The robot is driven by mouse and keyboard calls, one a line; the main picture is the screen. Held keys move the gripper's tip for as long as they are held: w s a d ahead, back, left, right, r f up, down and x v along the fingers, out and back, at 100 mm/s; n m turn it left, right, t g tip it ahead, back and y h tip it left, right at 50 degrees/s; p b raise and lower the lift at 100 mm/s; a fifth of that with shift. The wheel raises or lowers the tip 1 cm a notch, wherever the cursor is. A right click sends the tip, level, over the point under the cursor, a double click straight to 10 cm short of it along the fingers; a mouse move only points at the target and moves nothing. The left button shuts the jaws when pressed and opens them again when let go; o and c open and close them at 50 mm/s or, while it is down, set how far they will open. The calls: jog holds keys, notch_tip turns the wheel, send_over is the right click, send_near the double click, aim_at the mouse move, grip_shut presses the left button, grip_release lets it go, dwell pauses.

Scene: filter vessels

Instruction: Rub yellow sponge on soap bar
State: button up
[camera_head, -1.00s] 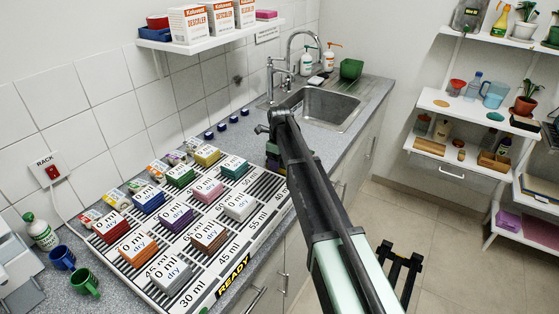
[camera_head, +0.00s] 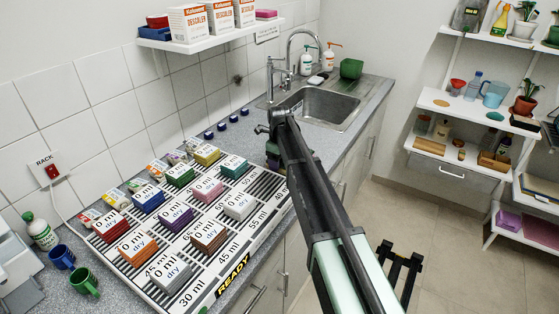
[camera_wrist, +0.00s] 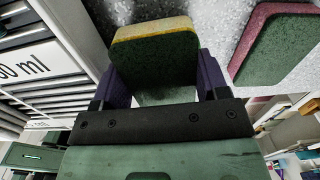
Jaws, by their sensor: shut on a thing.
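My gripper (camera_wrist: 158,78) is shut on a sponge (camera_wrist: 155,50) with a yellow edge and a dark green face. The purple fingers clasp its two sides, over the grey speckled counter. In the head view my gripper (camera_head: 272,158) is at the far right end of the rack, mostly hidden by my arm, so the sponge is hard to make out there. A small white piece that looks like the soap bar (camera_head: 316,80) lies beside the sink, near the bottles. My gripper is well short of it.
A pink-edged green sponge (camera_wrist: 275,45) is right of my gripper in the wrist view.

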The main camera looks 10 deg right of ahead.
notch_tip(320, 180, up, 7)
jog(key=p, duration=0.7)
dwell(0.6)
